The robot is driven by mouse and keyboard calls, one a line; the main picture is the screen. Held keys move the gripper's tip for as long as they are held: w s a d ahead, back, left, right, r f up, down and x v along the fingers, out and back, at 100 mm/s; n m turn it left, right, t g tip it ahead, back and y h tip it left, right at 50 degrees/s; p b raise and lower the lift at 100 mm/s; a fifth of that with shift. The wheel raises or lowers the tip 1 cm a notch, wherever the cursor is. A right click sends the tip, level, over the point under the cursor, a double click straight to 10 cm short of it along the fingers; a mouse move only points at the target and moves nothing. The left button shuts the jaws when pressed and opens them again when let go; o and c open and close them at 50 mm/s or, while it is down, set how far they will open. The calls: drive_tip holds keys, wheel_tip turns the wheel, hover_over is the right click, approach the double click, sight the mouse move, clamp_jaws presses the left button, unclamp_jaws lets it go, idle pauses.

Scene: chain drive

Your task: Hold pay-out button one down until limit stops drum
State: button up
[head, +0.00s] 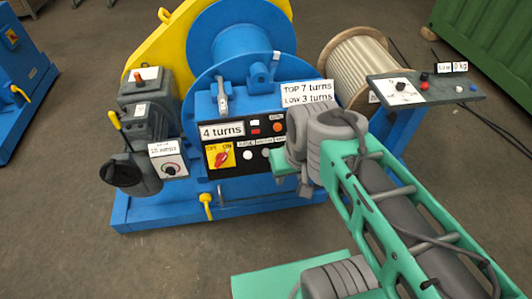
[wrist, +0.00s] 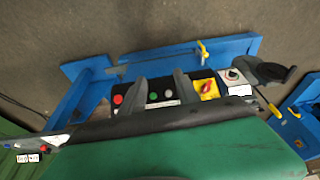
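The blue winch drum (head: 232,42) stands in the middle of the head view, with a black control panel (head: 234,143) on its front. The small button labels are too small to read, so I cannot tell which is pay-out one. My gripper (wrist: 160,77) shows two separated grey fingers in front of the panel in the wrist view, with nothing between them. A green button (wrist: 153,96) and a white button show between the fingers. Contact cannot be told.
A sign (head: 307,93) reads "TOP 7 turns LOW 3 turns". A grey unit with a dial (head: 170,170) stands left of the panel. A rope reel (head: 358,66) and a small grey console (head: 440,88) are at right. Open floor lies in front of the blue base.

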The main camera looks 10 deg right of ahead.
drive_tip(key=shift+c, duration=0.2)
clamp_jaws()
idle(1.4)
